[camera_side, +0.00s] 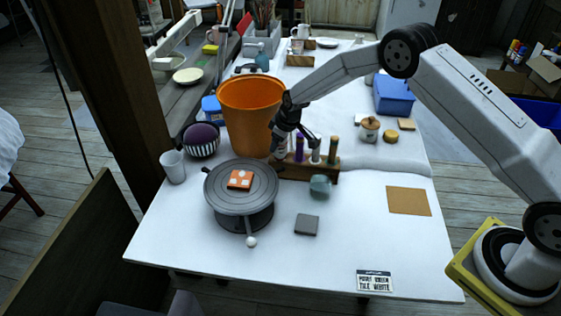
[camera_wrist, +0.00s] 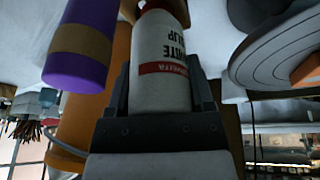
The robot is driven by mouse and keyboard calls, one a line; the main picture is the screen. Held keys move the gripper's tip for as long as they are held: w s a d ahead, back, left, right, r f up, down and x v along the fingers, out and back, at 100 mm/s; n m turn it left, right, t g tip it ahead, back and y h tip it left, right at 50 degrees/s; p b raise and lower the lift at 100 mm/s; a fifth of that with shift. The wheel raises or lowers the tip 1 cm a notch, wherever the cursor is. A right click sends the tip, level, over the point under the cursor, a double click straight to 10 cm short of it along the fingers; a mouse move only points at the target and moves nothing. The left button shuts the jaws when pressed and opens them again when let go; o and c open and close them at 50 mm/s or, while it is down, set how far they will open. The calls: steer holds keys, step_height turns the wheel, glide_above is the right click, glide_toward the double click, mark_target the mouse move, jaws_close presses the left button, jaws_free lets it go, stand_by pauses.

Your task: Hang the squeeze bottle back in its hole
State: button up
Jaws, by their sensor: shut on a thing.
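In the wrist view my gripper (camera_wrist: 160,100) is shut around a white squeeze bottle (camera_wrist: 158,50) with a red band and dark lettering that reads in part "SLIP". In the side view my gripper (camera_side: 279,148) is at the left end of the wooden rack (camera_side: 320,177), behind the turntable; the held bottle is mostly hidden there. I cannot tell whether the bottle is in a hole or above it. A purple bottle (camera_side: 299,150) with a tan band stands in the rack beside my gripper; it also shows in the wrist view (camera_wrist: 82,40).
A grey turntable (camera_side: 228,201) carries an orange tile (camera_side: 240,179). An orange bucket (camera_side: 250,105) stands close behind my gripper. A grey-green lump (camera_side: 320,185) sits before the rack. The front right of the white table is mostly clear around a tan square (camera_side: 408,201).

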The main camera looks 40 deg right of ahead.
steer(key=shift+f, duration=0.45)
stand_by(0.5)
steer(key=o, duration=0.7)
steer(key=shift+c, duration=0.2)
steer(key=shift+r, duration=0.1)
steer(key=shift+v, duration=3.8)
steer(key=s+r+m, duration=0.2)
steer(key=s+r, duration=0.2)
steer(key=s, duration=1.1)
steer(key=s+d+r+m+g, duration=0.1)
steer(key=s+r+m, duration=0.2)
steer(key=s, duration=1.3)
steer(key=shift+s+d+r+h, duration=0.25)
steer(key=shift+d+r+h, duration=0.1)
steer(key=shift+r+h, duration=0.1)
